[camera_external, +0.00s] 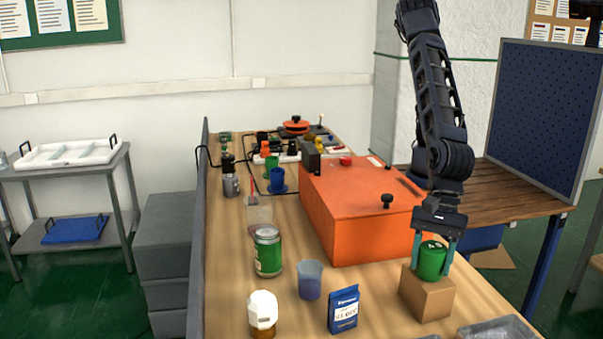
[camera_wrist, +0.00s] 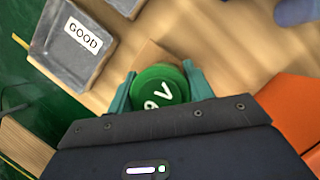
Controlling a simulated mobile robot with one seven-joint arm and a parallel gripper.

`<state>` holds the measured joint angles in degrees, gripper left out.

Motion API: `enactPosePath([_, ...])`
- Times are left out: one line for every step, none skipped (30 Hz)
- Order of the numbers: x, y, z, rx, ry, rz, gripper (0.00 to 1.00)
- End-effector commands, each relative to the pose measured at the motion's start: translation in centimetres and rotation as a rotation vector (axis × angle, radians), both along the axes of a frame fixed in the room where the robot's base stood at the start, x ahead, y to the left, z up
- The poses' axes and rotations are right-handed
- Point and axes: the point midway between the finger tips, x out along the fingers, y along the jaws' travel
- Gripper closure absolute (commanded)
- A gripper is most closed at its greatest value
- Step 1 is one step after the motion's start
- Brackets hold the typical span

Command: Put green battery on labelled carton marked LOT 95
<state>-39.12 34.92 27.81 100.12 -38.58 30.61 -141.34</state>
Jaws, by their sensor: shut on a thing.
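The green battery (camera_external: 431,261) is a short green cylinder with white lettering on its top (camera_wrist: 165,80). My gripper (camera_external: 432,258) has its two teal fingers closed on either side of the battery; in the wrist view my gripper (camera_wrist: 161,88) shows the same hold. A brown cardboard carton (camera_external: 428,298) stands directly under the battery, and its corner shows in the wrist view (camera_wrist: 153,54). The battery looks upright at the carton's top; whether its full weight rests there I cannot tell. No LOT 95 marking is readable on the carton faces in view.
A large orange box (camera_external: 350,215) stands just left of the carton. A blue packet (camera_external: 343,310), a purple cup (camera_external: 310,280), a green-labelled can (camera_external: 268,252) and a white-topped jar (camera_external: 262,310) stand nearby. A grey tray marked GOOD (camera_wrist: 75,42) lies near the table edge.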

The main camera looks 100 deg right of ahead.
Motion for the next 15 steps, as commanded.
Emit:
enactPosePath([0.00,0.02,-0.11,0.000,0.000,0.000,0.83])
enactPosePath([0.00,-0.01,-0.11,0.000,0.000,0.000,0.43])
enactPosePath([-0.01,0.00,-0.10,0.000,0.000,0.000,0.35])
enactPosePath([-0.01,0.00,-0.10,0.000,0.000,0.000,0.29])
enactPosePath([-0.01,-0.01,-0.10,0.000,0.000,0.000,0.27])
enactPosePath([-0.01,0.00,-0.10,0.000,0.000,0.000,0.27])
enactPosePath([-0.01,0.00,-0.10,0.000,0.000,0.000,0.27])
enactPosePath([-0.01,0.00,-0.09,0.000,0.000,0.000,0.27])
enactPosePath([0.00,0.00,-0.09,0.000,0.000,0.000,0.27])
enactPosePath([0.00,0.00,-0.09,0.000,0.000,0.000,0.27])
enactPosePath([0.00,0.00,-0.09,0.000,0.000,0.000,0.27])
enactPosePath([-0.01,0.01,-0.08,0.000,0.000,0.000,0.27])
enactPosePath([-0.01,0.01,-0.03,0.000,0.000,0.000,0.27])
enactPosePath([-0.01,0.01,0.05,0.000,0.000,0.000,0.27])
enactPosePath([0.00,0.01,0.24,0.000,0.000,0.000,0.27])
